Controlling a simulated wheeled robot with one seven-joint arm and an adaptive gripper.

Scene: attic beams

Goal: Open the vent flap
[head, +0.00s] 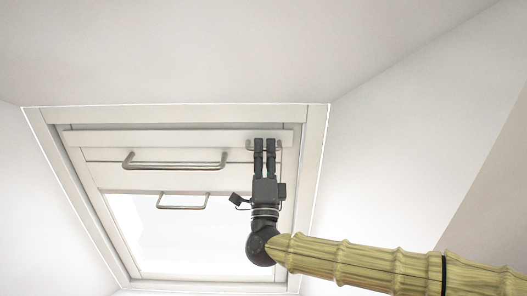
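The vent flap (180,139) appears to be the long pale board across the top of the roof window. A small metal handle (249,147) sits at its right end, partly hidden by my fingers. My gripper (264,144) points up at this handle, one black finger beside the other with a narrow gap between them. The fingertips overlap the handle in the head view. I cannot tell whether they grip it or are just in front of it.
The window frame (316,150) is set in a sloping white ceiling. A wide metal bar handle (175,165) is left of my gripper, and a smaller one (183,207) hangs below it, over the bright glass (170,240). The area left of my gripper is otherwise open.

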